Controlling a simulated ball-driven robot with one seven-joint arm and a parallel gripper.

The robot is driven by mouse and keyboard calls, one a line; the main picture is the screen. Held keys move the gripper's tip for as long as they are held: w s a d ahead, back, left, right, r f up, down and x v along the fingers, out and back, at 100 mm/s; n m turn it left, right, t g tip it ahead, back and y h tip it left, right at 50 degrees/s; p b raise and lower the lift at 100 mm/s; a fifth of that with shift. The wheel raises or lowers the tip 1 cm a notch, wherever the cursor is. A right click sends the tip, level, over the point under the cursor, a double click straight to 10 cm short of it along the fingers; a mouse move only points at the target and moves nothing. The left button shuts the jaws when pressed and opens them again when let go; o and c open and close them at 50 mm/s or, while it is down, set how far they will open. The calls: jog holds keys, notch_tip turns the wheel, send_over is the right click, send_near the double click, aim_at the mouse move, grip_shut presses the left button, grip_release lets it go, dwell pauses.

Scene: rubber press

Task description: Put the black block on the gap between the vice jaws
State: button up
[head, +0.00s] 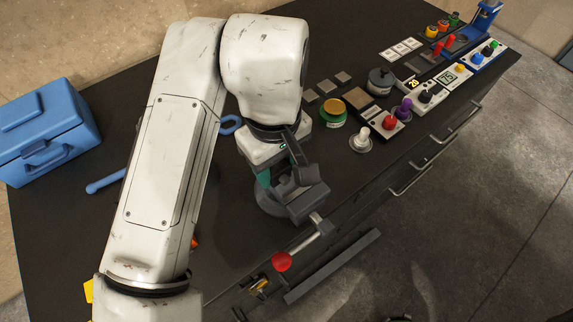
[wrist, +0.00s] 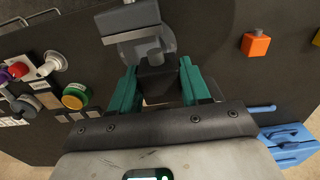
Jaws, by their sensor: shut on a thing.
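The black block (wrist: 157,80) is between the teal fingers of my gripper (wrist: 158,68) in the wrist view. The fingers are shut on its sides. The grey vice (wrist: 128,20) shows just beyond the block, with a pale jaw piece and a round base. My gripper (head: 278,176) is right at the vice there, partly hidden by my wrist. The gap between the jaws is mostly hidden, and I cannot tell whether the block touches them.
A blue toolbox (head: 50,135) stands at the left. A green-and-yellow button (head: 333,112), a white knob (head: 361,140) and several control boxes stand to the right. An orange block (wrist: 257,44) lies on the table in the wrist view. Drawer handles line the front.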

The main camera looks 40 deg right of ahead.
aim_at(287, 164)
jog(key=d+f, duration=0.1)
jog(key=f, duration=0.1)
jog(key=w+d+f, duration=0.1)
jog(key=d+f, duration=0.1)
jog(key=shift+w+d+f+p, duration=0.15)
jog(key=shift+f+p, duration=0.05)
jog(key=shift+p, duration=0.1)
jog(key=shift+d+f, duration=0.15)
jog(key=shift+f, duration=1.6)
jog(key=shift+f, duration=0.15)
jog(key=o, duration=1.1)
notch_tip(287, 164, up, 12)
jog(key=shift+r, duration=0.2)
